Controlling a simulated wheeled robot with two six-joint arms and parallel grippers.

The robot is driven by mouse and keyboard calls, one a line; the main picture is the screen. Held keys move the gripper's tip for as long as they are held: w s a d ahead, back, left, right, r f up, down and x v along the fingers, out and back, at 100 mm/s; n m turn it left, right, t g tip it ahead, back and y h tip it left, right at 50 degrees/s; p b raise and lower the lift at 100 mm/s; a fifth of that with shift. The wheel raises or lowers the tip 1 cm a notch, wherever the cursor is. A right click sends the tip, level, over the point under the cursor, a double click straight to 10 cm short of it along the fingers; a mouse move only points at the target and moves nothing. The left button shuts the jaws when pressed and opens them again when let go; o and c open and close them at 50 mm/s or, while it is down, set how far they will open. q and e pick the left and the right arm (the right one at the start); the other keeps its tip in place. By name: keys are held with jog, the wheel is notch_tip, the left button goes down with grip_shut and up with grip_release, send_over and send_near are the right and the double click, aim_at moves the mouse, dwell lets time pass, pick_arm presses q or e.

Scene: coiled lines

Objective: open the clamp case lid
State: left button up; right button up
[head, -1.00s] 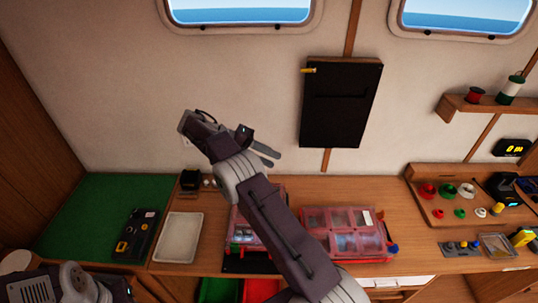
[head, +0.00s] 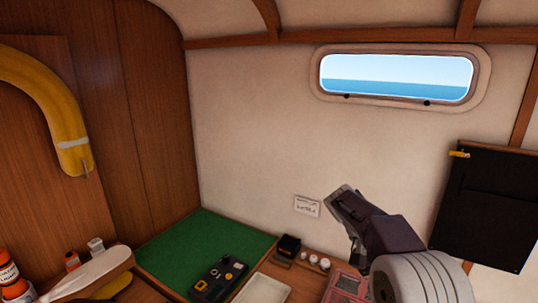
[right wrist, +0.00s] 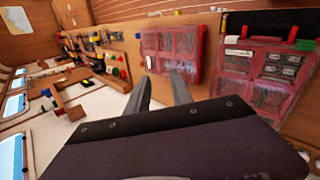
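Two red cases with clear, compartmented lids lie on the wooden counter. In the right wrist view, one case (right wrist: 168,42) is beyond my fingertips and the other case (right wrist: 262,66) is to its right, with small parts inside. Both lids look shut; I cannot tell which is the clamp case. In the head view only a corner of one red case (head: 344,287) shows, the rest hidden by my right arm or out of frame. My right gripper (right wrist: 162,78) is open and empty, apart from the cases; it also shows in the head view (head: 348,203). My left gripper is out of view.
A green mat (head: 190,245) carries a black device (head: 220,277). A pale tray (head: 262,290) and a small black box (head: 288,245) are beside it. A black wall panel (head: 485,205) hangs at the right.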

jog(key=s+a+f+n+t+y+b, duration=0.2)
jog(key=s+a+f, duration=0.3)
jog(key=f, duration=0.6)
jog(key=s+a+f+n+t+y+b, duration=0.2)
jog(key=s+a+f+y, duration=0.3)
jog(key=a+f, duration=0.3)
notch_tip(320, 180, down, 4)
jog(key=shift+s+f+t+y, duration=0.3)
jog(key=shift+s+t, duration=0.1)
jog(key=shift+t, duration=0.2)
jog(key=o, duration=1)
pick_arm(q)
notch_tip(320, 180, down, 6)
pick_arm(e)
jog(key=shift+o, duration=0.4)
jog(key=shift+s+d, duration=0.1)
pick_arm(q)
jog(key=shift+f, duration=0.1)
